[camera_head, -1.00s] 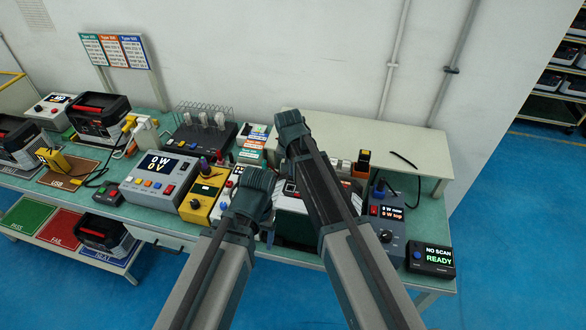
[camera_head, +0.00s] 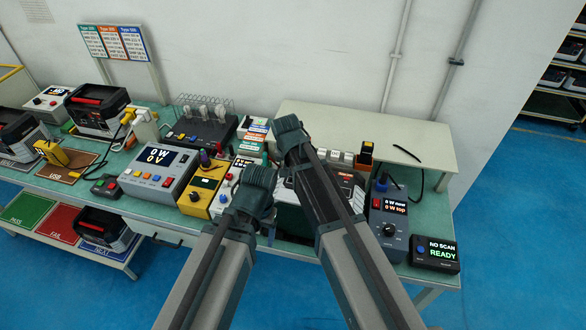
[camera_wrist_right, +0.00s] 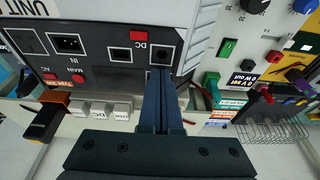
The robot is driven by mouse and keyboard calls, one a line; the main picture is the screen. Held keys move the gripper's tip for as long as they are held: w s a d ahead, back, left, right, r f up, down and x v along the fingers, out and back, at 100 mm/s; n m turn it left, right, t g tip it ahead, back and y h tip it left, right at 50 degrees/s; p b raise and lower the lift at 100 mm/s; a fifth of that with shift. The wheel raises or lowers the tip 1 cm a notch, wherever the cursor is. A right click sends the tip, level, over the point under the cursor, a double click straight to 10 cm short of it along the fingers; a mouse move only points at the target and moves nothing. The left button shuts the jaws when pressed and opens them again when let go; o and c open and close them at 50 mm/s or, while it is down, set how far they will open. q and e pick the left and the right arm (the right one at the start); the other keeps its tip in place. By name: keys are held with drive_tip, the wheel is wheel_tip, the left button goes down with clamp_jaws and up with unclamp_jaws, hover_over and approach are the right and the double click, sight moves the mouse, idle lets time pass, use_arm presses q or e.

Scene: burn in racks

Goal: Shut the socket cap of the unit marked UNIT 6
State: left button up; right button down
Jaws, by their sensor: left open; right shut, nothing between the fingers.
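A boxy unit (camera_head: 289,222) with a pale side and dark parts stands on the bench, largely hidden behind my arms. In the right wrist view its dark socket panel (camera_wrist_right: 98,72) shows several sockets, marked IN and DC. My right gripper (camera_wrist_right: 161,76) is shut and empty, its fingertips at the lower edge of the DC socket (camera_wrist_right: 163,52); contact is unclear. In the head view the right gripper (camera_head: 288,132) is over the unit. My left gripper (camera_head: 258,185) is open, left of the unit. I cannot make out the cap or its position, and no unit number is readable.
A yellow box (camera_head: 201,192) and a grey power meter (camera_head: 158,178) stand to the left. A blue-grey meter (camera_head: 388,222) and a scanner display (camera_head: 435,253) stand to the right. A raised pale shelf (camera_head: 370,130) is behind, with plugs along its front.

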drive_tip(key=shift+r, duration=0.15)
drive_tip(key=shift+r+p, duration=0.7)
drive_tip(key=shift+p, duration=0.15)
drive_tip(key=shift+r+p, duration=0.7)
drive_tip(key=shift+p, duration=0.05)
drive_tip(key=p+v, duration=1.1)
drive_tip(key=v, duration=0.1)
drive_tip(key=shift+s+a+p, duration=0.2)
drive_tip(key=shift+s+p, duration=0.1)
drive_tip(key=shift+s, duration=0.15)
